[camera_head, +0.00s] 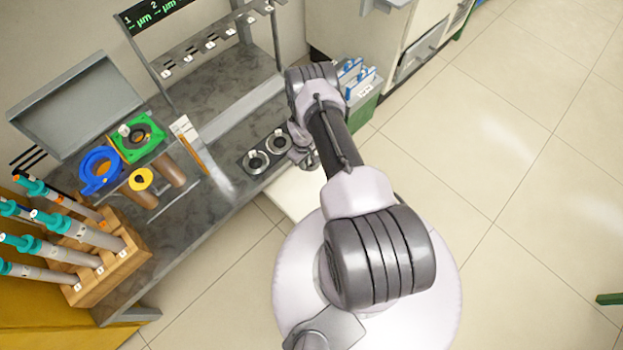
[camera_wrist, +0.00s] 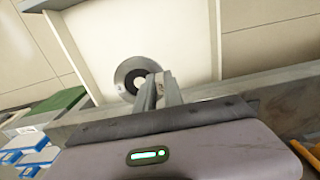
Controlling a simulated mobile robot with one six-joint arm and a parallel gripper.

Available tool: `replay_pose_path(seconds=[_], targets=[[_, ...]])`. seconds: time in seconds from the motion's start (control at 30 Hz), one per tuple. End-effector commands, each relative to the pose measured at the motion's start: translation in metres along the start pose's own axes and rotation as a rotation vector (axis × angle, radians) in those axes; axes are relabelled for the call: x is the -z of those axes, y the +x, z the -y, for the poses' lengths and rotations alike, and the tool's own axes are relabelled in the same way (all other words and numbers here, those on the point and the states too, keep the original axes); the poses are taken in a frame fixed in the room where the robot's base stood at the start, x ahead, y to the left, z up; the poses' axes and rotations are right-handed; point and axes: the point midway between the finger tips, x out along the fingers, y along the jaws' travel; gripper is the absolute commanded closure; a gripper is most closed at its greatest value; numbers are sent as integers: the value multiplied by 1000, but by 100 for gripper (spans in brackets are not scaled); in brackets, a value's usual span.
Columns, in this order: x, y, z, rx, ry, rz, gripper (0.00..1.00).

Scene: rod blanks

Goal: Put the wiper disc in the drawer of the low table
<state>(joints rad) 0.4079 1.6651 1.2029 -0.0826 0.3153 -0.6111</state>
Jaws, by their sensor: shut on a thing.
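The wiper disc is a dark grey ring with a pale hole (camera_wrist: 126,74) in the wrist view. My gripper (camera_wrist: 160,88) is shut at the disc's right edge, and its fingers cover part of that edge. I cannot tell how high the disc is above the drawer floor. In the head view the drawer (camera_head: 288,199) juts out from under the grey table (camera_head: 215,206), partly hidden by my arm. My gripper (camera_head: 306,160) is mostly hidden there.
Two ringed holders (camera_head: 257,161) sit at the table's front edge near my gripper. A wooden rack (camera_head: 112,262) of tools, a blue ring (camera_head: 99,183) and a green fixture (camera_head: 153,129) stand further left. A green box (camera_head: 365,105) lies beyond my arm.

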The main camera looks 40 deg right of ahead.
Motion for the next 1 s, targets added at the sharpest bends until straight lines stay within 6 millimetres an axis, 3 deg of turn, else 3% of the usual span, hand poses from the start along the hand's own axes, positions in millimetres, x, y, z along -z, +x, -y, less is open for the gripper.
replay_pose_path(seconds=[0.03,0.1,0.2,0.4,0.57,0.7,1.0], targets=[[-10,19,-1,1,0,2,100],[-20,36,-3,1,-6,1,100],[-28,52,-4,0,-10,0,100],[-30,106,-4,-1,-12,-1,100],[-30,126,-4,-1,-13,0,100],[-30,154,-3,-1,-13,0,100],[-30,154,-4,-1,-12,0,100]])
